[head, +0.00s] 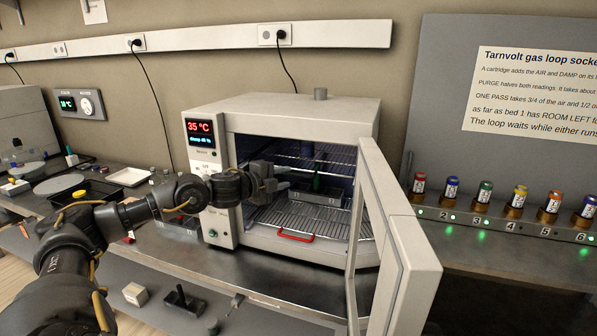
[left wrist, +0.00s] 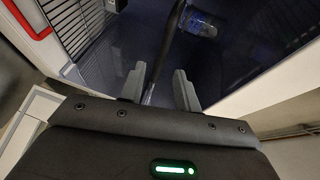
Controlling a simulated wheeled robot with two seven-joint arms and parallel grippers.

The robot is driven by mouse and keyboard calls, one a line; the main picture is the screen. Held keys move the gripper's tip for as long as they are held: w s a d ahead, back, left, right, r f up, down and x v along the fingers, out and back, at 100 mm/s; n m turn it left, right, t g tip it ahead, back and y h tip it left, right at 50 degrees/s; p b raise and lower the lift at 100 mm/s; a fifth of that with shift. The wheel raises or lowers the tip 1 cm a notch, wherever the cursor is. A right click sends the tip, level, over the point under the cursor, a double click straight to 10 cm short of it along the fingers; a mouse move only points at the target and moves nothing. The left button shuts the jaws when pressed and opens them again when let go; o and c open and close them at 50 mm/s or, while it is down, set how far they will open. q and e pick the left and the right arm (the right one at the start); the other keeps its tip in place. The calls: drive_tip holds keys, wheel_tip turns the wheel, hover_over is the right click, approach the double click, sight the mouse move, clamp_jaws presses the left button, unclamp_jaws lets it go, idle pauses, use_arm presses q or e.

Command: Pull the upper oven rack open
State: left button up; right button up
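The oven (head: 285,108) is a pale box with its door (head: 400,245) swung open to the right. The upper rack (head: 318,154) is a wire shelf inside the oven; I cannot make out a handle on it. The lower rack (head: 330,222) has a red handle (head: 296,237), which also shows at the top left of the left wrist view (left wrist: 28,20). My left gripper (head: 286,186) is at the oven opening, below the upper rack's level. In the left wrist view its fingers (left wrist: 158,92) stand apart, with a dark bar (left wrist: 160,62) seen between them; contact is unclear. My right gripper is out of view.
A grey tray (head: 315,194) with a green item sits inside the oven. The open door stands close to the right of the opening. Several coloured cartridges (head: 485,192) line a ledge at right. A white tray (head: 130,177) lies on the bench at left.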

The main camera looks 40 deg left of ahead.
sight(299, 175)
use_arm(q)
drive_tip(key=w, duration=0.2)
drive_tip(key=w+f+p, duration=0.1)
drive_tip(key=w, duration=0.2)
drive_tip(key=w+p, duration=0.1)
drive_tip(key=w, duration=0.1)
drive_tip(key=shift+w+d+f, duration=0.15)
drive_tip(key=shift+w+d, duration=0.05)
drive_tip(key=shift+d, duration=0.05)
drive_tip(key=shift+c, duration=0.2)
drive_tip(key=shift+s+f, duration=0.1)
drive_tip(key=shift+f, duration=0.05)
clamp_jaws()
